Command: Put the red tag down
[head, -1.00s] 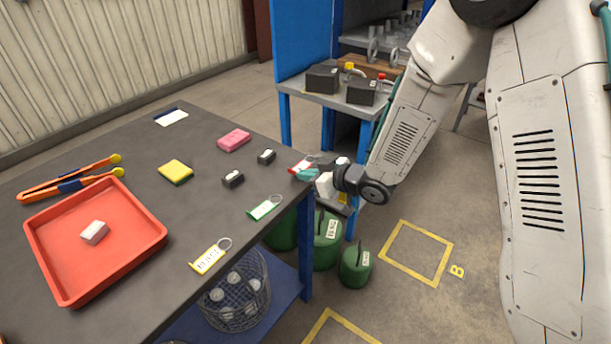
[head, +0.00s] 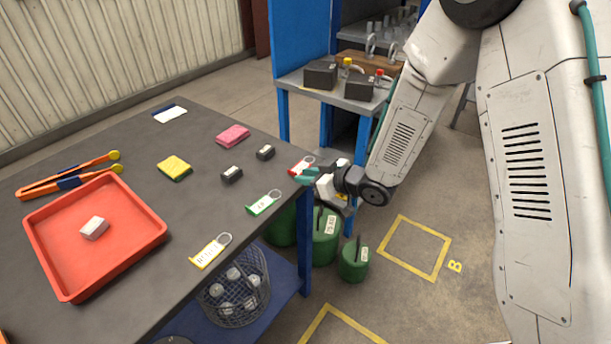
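The red tag (head: 299,166), with a white face and a wire ring, is at the right edge of the dark workbench (head: 130,150). My gripper (head: 305,175) comes in from the right, its teal fingertips right beside the tag's near side and overlapping it in the picture. I cannot tell whether the fingers touch the tag or how far apart they are. The tag looks to be on or very close to the bench top. A green tag (head: 264,203) and a yellow tag (head: 211,251) lie along the same edge nearer to me.
A red tray (head: 145,250) holding a pale block (head: 95,228), orange tongs (head: 65,180), a yellow pad (head: 174,167), a pink block (head: 233,135) and two small dark blocks (head: 231,175) are on the bench. Green weights (head: 354,261) stand on the floor below my gripper.

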